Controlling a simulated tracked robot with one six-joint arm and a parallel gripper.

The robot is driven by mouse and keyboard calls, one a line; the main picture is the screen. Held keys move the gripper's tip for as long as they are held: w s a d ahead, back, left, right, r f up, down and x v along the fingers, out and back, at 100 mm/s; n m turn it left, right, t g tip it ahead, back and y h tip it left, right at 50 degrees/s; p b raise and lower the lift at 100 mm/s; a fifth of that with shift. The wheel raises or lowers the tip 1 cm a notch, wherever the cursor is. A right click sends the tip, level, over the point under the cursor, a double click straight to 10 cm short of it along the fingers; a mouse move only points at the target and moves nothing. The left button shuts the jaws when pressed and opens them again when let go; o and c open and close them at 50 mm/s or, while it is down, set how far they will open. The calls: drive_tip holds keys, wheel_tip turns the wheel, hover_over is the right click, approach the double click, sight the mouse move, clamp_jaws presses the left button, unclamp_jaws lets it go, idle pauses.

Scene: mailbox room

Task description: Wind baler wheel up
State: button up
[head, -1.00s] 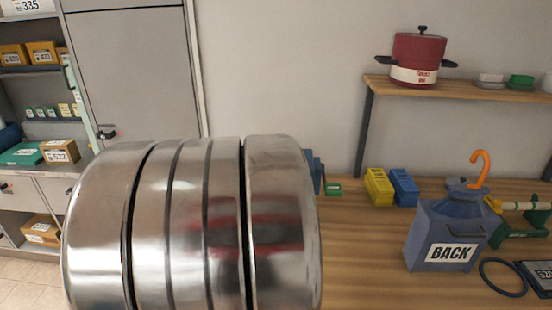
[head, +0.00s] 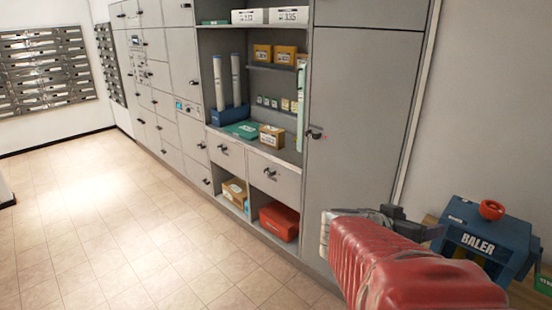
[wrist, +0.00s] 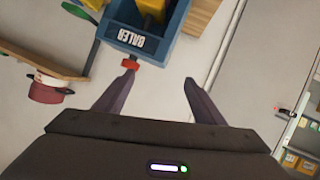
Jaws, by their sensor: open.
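The blue baler (head: 487,243) stands at the right edge of the head view, with its name on the front. Its red-orange wheel (head: 491,209) sits on top. In the wrist view the scene is upside down; the baler (wrist: 140,30) is at the top and its wheel (wrist: 131,64) appears by the left fingertip, not centred between the fingers. My gripper (wrist: 159,80) is open and empty, its fingers pointing towards the baler. In the head view my red arm hides part of the bench and the baler's lower left; the fingers are hard to make out there.
Grey cabinets with shelves (head: 250,110) and a tall grey door (head: 365,100) stand left of the baler. A red box (head: 279,221) lies in a low shelf. Tiled floor at left is clear. The wrist view shows a shelf (wrist: 40,58) with a red pot (wrist: 48,90).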

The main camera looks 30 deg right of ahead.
drive_tip(key=w+a+f+n+t+y, duration=0.2)
drive_tip(key=a+n+y, duration=0.2)
drive_tip(key=a, duration=0.9)
drive_tip(key=w+a+f+n+t+y, duration=0.2)
drive_tip(key=a+n+y, duration=0.3)
drive_tip(key=a, duration=0.8)
drive_tip(key=w+a+f+n+t+y, duration=0.1)
drive_tip(key=a+n+y, duration=0.3)
drive_tip(key=a, duration=0.9)
drive_tip(key=shift+w+a+f+n+t+y, duration=0.2)
drive_tip(key=shift+w+f+n+t+y, duration=0.2)
drive_tip(key=shift+w+n, duration=0.55)
drive_tip(key=shift+c, duration=0.3)
